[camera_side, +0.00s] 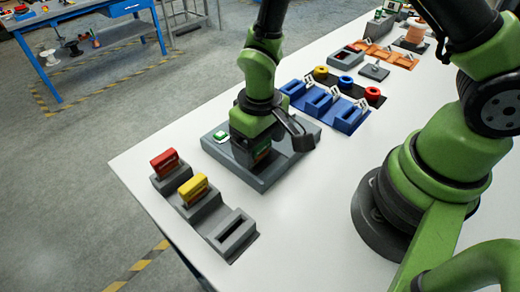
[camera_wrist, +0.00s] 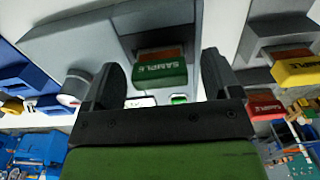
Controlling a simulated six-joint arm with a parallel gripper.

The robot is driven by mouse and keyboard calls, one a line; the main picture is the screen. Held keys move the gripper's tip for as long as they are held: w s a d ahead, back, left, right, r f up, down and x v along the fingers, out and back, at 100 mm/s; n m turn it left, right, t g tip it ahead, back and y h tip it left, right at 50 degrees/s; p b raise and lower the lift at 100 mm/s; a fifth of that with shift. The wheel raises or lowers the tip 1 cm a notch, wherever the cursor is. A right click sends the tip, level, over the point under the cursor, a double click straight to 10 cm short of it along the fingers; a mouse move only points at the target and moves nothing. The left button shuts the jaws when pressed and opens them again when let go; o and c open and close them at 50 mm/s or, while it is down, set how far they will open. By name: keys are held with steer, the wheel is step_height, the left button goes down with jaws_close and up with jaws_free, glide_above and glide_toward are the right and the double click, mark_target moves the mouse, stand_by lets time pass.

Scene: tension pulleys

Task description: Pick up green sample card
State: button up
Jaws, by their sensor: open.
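The green sample card (camera_wrist: 160,75), lettered SAMPLE, sits upright in the grey device (camera_wrist: 125,20), with an orange-brown part beside it. In the wrist view it lies between the two black fingers of my gripper (camera_wrist: 162,62), with space on both sides. My gripper is open and nothing is held. In the side view my gripper (camera_side: 264,150) is low over the grey device (camera_side: 272,178) and largely hides the card. Whether a finger touches the card cannot be told.
Left of the device stand a red card (camera_side: 165,159) and a yellow card (camera_side: 194,189) in grey holders, plus an empty slotted holder (camera_side: 234,233). Blue holders (camera_side: 322,104) and coloured rings (camera_side: 345,82) stand behind. The white tabletop at front is clear.

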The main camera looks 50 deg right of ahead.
steer(key=shift+f, duration=0.9)
steer(key=shift+c, duration=0.5)
steer(key=c, duration=1)
steer(key=shift+r, duration=0.1)
step_height(320, 180, up, 10)
steer(key=shift+r, duration=2.45)
